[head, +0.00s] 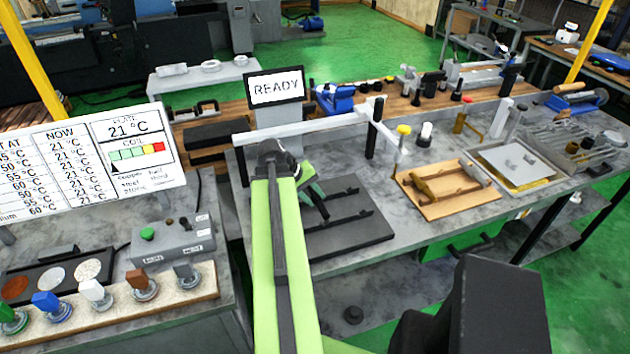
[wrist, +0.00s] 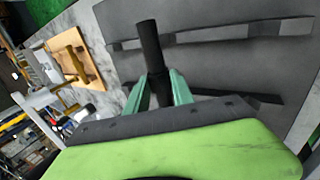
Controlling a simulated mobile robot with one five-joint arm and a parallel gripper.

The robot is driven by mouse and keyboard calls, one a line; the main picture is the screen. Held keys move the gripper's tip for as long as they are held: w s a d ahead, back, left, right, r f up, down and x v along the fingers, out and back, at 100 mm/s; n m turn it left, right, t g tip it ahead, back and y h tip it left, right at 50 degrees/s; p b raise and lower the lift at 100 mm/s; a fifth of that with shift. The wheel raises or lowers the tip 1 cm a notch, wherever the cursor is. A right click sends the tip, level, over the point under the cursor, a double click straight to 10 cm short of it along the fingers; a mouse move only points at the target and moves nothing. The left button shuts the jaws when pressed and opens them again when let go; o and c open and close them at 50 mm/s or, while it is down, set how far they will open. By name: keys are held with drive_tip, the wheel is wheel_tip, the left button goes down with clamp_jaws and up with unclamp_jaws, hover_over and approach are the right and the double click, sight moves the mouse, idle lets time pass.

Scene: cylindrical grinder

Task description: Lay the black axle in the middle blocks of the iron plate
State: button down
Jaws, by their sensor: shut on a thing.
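My gripper (head: 313,190) has green fingers and is over the left part of the dark iron plate (head: 350,238). It is shut on the black axle (wrist: 150,48). In the wrist view the axle is a dark cylinder sticking out past the fingertips (wrist: 160,88); its other end is hidden by the gripper.
A wooden board (head: 475,205) with a brass-coloured axle lies to the right, beside a tray (head: 515,165). A white bar (head: 310,130) on posts runs behind my gripper. A READY sign (head: 275,88) stands further back. Grey table is clear between plate and board.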

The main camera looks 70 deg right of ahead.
sight(315, 193)
drive_tip(key=r, duration=0.1)
drive_tip(key=d+r+p, duration=0.1)
drive_tip(key=r+p, duration=0.1)
drive_tip(key=r, duration=0.1)
drive_tip(key=shift+w+d, duration=0.15)
drive_tip(key=shift+d, duration=0.1)
wheel_tip(315, 193, down, 9)
drive_tip(key=b, duration=0.9)
drive_tip(key=shift+f, duration=0.2)
drive_tip(key=shift+r, duration=0.1)
drive_tip(key=c, duration=1)
unclamp_jaws()
drive_tip(key=shift+a, duration=0.1)
drive_tip(key=p+v, duration=1.5)
drive_tip(key=v, duration=0.2)
drive_tip(key=shift+w+r, duration=0.15)
drive_tip(key=shift+w, duration=0.1)
